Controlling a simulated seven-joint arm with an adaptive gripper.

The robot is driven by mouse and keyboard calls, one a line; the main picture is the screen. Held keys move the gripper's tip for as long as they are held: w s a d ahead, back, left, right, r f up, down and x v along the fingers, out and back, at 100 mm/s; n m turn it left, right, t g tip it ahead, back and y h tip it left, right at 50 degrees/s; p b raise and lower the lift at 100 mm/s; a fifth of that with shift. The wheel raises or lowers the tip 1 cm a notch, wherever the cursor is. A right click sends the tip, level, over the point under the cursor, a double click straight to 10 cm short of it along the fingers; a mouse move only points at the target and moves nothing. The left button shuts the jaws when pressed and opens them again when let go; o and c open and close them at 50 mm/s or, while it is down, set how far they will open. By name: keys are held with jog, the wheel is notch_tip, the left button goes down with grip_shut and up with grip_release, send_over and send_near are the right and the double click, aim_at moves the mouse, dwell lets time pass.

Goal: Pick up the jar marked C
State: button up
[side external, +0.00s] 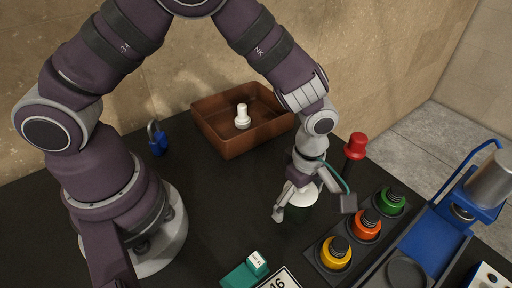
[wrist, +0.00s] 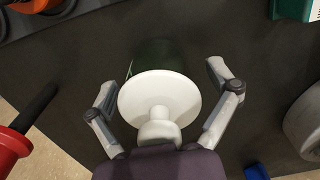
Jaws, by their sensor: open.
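A dark green jar with a white, knobbed top (side external: 305,195) stands on the black table under my gripper (side external: 312,207). In the wrist view, its wide white top (wrist: 160,97) fills the middle and mostly covers the dark body (wrist: 155,55). I cannot see a letter C on it. My gripper (wrist: 162,80) is open, with one finger on each side of the jar. A gap shows between each finger and the jar in the wrist view.
A rack to the right holds yellow (side external: 334,253), orange (side external: 363,224) and green (side external: 390,201) pieces beside a blue press (side external: 470,200). A red-topped item (side external: 356,146) stands behind. A brown tray (side external: 215,128) holds a white piece (side external: 242,117). A blue padlock (side external: 157,140) and green box (side external: 243,275) are nearby.

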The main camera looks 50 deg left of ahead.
jog(key=c, duration=1.3)
